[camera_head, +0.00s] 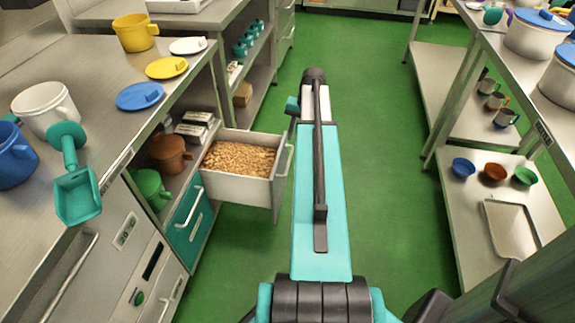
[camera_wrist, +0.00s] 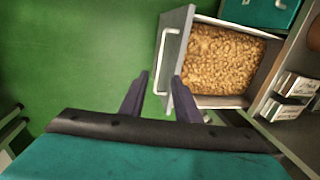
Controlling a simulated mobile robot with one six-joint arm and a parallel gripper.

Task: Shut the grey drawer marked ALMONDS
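The grey drawer (camera_head: 240,187) stands pulled out of the left counter, full of brown almonds (camera_head: 238,158). Its front with the bar handle (camera_head: 284,161) faces the aisle; I cannot read a label on it. In the wrist view the drawer front (camera_wrist: 178,50) and handle (camera_wrist: 166,50) are just ahead of my gripper (camera_wrist: 160,77). Its two dark fingers are apart, with the handle's near end between them in the picture and the right finger overlapping the drawer front. Whether they touch is unclear. In the head view my arm hides most of the gripper.
A teal drawer (camera_head: 187,221) with a handle sits shut beside the grey one. A shelf with a brown pot (camera_head: 170,153) and a green pot (camera_head: 150,185) is left of it. The green aisle floor (camera_head: 385,150) is clear. A steel rack (camera_head: 450,165) stands right.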

